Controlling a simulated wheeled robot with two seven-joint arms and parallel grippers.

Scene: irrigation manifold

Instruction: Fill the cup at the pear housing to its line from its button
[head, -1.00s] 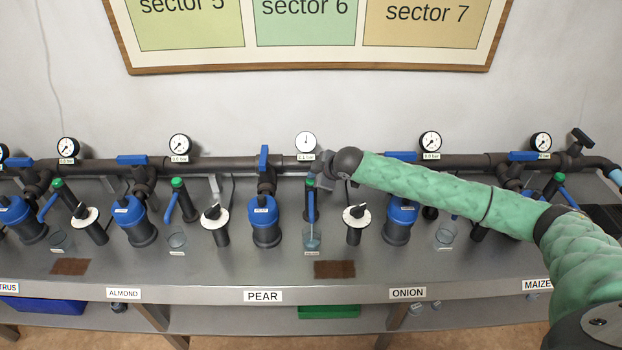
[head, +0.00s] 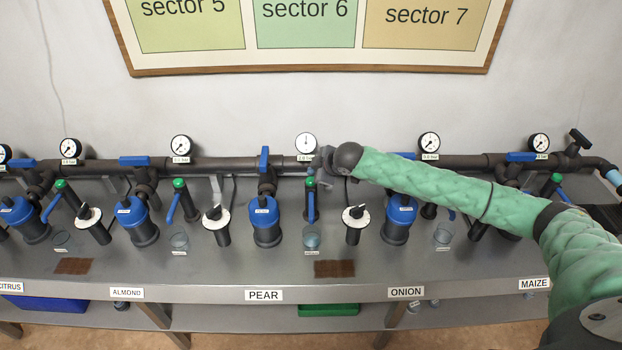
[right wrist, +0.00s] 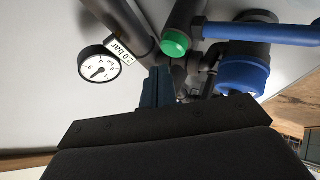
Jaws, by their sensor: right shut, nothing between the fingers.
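The pear housing (head: 265,222) is a blue-topped dark canister behind the PEAR label (head: 263,295). Its clear cup (head: 311,240) stands to its right with bluish water inside; its line is too small to make out. A blue lever (head: 311,205) hangs above the cup. My right gripper (head: 322,166) is shut and empty, at the top of the post behind the cup. My left gripper is out of view.
The gauge (right wrist: 98,64) beside the button reads 2.0 bar. A white-dial knob (head: 354,216) stands right of the cup, and a brown mat (head: 334,269) lies in front. Similar stations flank both sides. The counter's front strip is mostly clear.

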